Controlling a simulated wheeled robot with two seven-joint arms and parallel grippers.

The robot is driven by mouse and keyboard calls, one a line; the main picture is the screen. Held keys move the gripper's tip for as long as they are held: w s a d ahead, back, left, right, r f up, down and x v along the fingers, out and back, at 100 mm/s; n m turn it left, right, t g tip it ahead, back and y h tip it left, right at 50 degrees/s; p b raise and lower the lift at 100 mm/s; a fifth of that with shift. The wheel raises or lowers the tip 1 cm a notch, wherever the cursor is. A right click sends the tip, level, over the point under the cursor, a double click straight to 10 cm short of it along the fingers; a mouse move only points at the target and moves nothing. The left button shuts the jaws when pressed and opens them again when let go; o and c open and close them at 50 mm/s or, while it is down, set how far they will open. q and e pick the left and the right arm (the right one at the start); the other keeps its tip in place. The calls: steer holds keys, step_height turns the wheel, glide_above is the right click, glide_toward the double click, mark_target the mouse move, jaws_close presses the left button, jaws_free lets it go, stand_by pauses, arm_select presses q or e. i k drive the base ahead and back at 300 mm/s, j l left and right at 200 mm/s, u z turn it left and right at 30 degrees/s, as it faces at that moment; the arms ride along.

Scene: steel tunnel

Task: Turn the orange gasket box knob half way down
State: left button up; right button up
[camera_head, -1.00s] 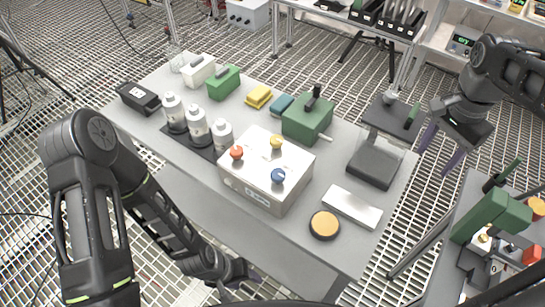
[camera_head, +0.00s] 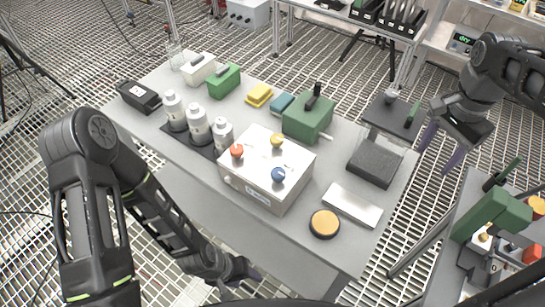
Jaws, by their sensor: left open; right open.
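The gasket box (camera_head: 262,192) is a pale grey box near the middle of the table. Its top carries an orange-red knob (camera_head: 237,151) at the left, a yellow knob (camera_head: 277,141) at the back and a blue knob (camera_head: 278,174) at the front right. My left gripper (camera_head: 250,279) is low at the bottom, in front of the table and below the box, apart from it; its fingers are partly hidden. My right gripper (camera_head: 442,147) is open and empty, to the right of the table. Neither gripper touches a knob.
White bottles (camera_head: 197,125) stand on a dark mat left of the box. A green case (camera_head: 308,119) stands behind it. A white bar (camera_head: 352,205) and an orange-topped black disc (camera_head: 324,223) lie to its right. A second bench (camera_head: 440,262) holds green equipment at the right.

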mark_target(236, 151)
steer(key=k, duration=1)
